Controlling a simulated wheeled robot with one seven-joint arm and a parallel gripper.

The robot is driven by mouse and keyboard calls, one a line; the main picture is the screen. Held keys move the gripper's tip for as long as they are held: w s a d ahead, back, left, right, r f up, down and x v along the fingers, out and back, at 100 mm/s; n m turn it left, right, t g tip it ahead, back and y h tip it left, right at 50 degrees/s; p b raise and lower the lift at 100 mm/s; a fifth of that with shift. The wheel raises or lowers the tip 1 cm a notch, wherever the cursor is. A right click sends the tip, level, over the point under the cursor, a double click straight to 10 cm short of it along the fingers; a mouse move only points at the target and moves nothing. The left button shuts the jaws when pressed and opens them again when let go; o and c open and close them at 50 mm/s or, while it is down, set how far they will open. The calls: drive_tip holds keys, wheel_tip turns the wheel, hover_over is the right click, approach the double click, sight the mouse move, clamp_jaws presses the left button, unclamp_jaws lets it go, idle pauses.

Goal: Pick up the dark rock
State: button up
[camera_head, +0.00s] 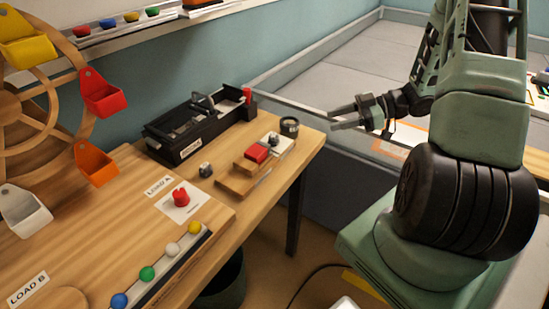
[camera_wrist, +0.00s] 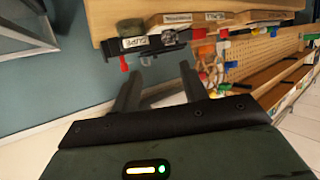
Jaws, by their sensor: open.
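A small dark grey lump (camera_head: 206,170), which looks like the dark rock, lies on the wooden table in front of the black device. A second small dark lump (camera_head: 273,138) sits on the stepped wooden block, so I cannot be fully sure which is meant. My gripper (camera_head: 335,117) is open and empty, off the table's right end and well to the right of both lumps. In the wrist view my gripper's two fingers (camera_wrist: 158,82) are spread with nothing between them. I cannot make out the rock there.
The stepped wooden block (camera_head: 232,188) carries a red block (camera_head: 257,153). A dark cup (camera_head: 289,126) stands near the table's right end. A long black device (camera_head: 186,136) lies along the wall.

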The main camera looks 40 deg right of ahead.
drive_tip(key=s, duration=0.2)
approach(278, 137)
drive_tip(key=shift+w+a+f, duration=0.8)
drive_tip(key=shift+w+f, duration=0.1)
drive_tip(key=shift+f, duration=0.1)
drive_tip(key=shift+r+x, duration=0.2)
drive_tip(key=shift+x, duration=1.35)
drive_tip(key=shift+r+x, duration=0.2)
drive_tip(key=shift+x, duration=1.3)
drive_tip(key=shift+a, duration=0.2)
drive_tip(key=c, duration=0.9)
